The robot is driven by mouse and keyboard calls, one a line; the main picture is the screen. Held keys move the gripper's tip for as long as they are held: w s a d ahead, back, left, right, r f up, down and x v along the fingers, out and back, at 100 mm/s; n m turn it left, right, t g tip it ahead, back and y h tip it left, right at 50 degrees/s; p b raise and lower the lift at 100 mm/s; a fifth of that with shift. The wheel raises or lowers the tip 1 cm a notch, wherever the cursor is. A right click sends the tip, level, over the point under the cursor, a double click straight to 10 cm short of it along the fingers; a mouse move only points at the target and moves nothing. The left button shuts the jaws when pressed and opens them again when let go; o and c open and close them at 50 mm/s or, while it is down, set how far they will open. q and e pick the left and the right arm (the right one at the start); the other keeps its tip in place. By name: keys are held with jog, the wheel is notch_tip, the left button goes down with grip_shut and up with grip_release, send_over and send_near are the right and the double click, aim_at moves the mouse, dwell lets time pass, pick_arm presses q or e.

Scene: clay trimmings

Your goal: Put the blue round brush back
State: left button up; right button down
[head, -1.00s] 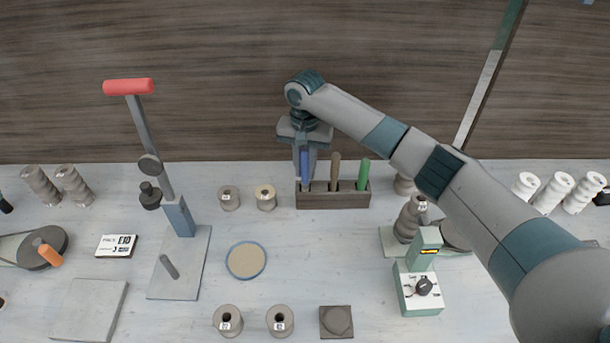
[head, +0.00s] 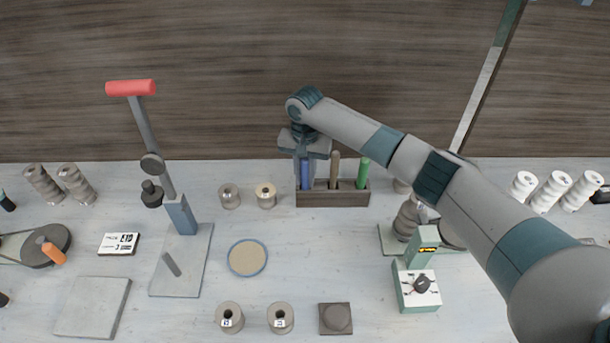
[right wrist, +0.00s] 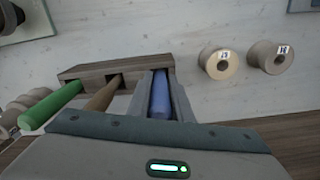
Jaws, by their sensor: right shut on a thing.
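The blue round brush (head: 305,174) is upright at the left end of the dark wooden rack (head: 335,200). My right gripper (head: 304,181) points down over that end, shut on the brush's handle. In the right wrist view the blue handle (right wrist: 161,97) lies between the two grey fingers (right wrist: 159,92), and its far end meets the rack's end slot (right wrist: 160,66). How deep the lower end sits is hidden. A brown handle (head: 334,170) and a green handle (head: 363,173) stand in the rack's other slots. My left gripper is out of view.
Two spools (head: 266,195) (head: 229,196) stand left of the rack. A round blue-rimmed disc (head: 247,258) lies in front. A lever press with a red handle (head: 131,87) stands left; a green device (head: 416,285) is under my right arm. The table before the rack is clear.

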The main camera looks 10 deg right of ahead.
aim_at(305, 160)
jog(key=shift+f, duration=0.1)
jog(key=c, duration=1.6)
grip_release()
notch_tip(305, 160, up, 11)
jog(key=b, duration=0.3)
jog(key=shift+f, duration=0.1)
jog(key=shift+r+b, duration=0.3)
jog(key=shift+r, duration=0.4)
jog(key=shift+r, duration=0.1)
